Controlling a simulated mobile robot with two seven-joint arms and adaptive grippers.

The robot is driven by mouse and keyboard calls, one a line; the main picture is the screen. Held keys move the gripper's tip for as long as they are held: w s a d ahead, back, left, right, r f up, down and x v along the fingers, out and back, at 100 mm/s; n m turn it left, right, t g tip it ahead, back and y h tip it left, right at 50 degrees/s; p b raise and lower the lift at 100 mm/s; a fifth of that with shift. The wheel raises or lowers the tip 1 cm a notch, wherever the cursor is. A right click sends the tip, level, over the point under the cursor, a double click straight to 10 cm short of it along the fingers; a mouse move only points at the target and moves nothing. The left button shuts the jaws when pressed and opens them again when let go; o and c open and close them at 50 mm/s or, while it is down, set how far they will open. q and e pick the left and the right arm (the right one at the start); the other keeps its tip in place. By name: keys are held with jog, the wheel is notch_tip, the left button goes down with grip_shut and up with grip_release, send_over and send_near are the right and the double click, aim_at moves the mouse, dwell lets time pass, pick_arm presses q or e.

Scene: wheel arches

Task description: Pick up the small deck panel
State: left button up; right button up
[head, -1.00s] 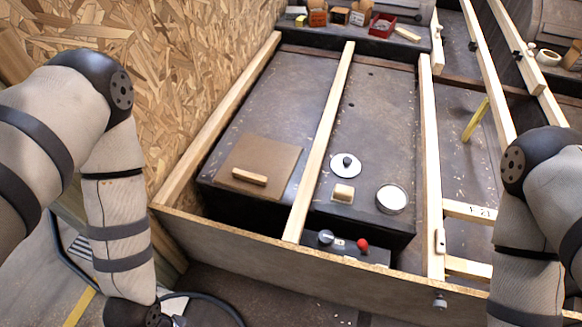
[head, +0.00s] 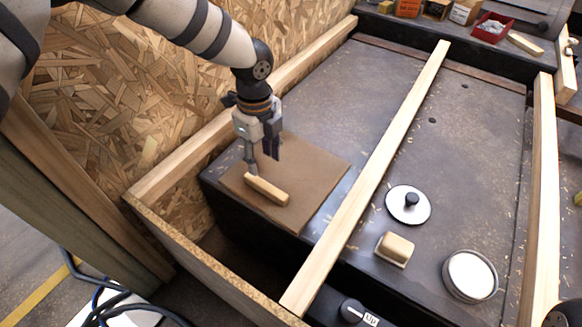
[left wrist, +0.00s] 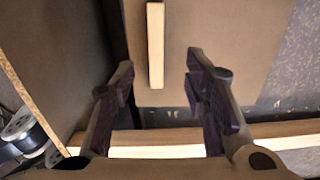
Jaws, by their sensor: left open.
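The small deck panel (head: 318,178) is a flat brown square board with a light wooden bar handle (head: 267,190) on top. It lies on the dark surface at the left of the frame bay in the head view. My left gripper (head: 262,168) is over the panel, its fingertips close to the handle. In the left wrist view the panel (left wrist: 205,30) fills the upper middle, with the handle (left wrist: 155,45) upright in the picture. The open fingers (left wrist: 155,85) stand apart on either side of the handle's line and hold nothing. My right gripper is not in view.
A wooden beam (head: 375,170) runs right of the panel, and a chipboard wall (head: 110,120) stands at left. A front rail (head: 215,270) edges the bay.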

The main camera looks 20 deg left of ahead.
aim_at(266, 185)
pick_arm(q)
jog(key=f, duration=0.3)
jog(key=shift+s+f+b, duration=0.25)
jog(key=shift+f+b, duration=0.05)
jog(key=shift+b, duration=0.1)
jog(key=f+b, duration=0.1)
jog(key=f, duration=0.1)
jog(key=f+b, duration=0.1)
jog(key=f, duration=0.2)
jog(key=shift+s+d+f, duration=0.1)
jog(key=shift+d+f, duration=0.1)
jog(key=shift+f, duration=0.15)
jog(key=shift+r, duration=0.15)
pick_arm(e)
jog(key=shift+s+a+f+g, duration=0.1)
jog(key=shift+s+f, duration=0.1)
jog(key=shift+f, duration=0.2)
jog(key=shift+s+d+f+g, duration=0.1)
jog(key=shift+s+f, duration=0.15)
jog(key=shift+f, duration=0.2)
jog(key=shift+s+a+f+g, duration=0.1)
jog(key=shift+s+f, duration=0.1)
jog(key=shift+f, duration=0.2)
pick_arm(q)
grip_shut()
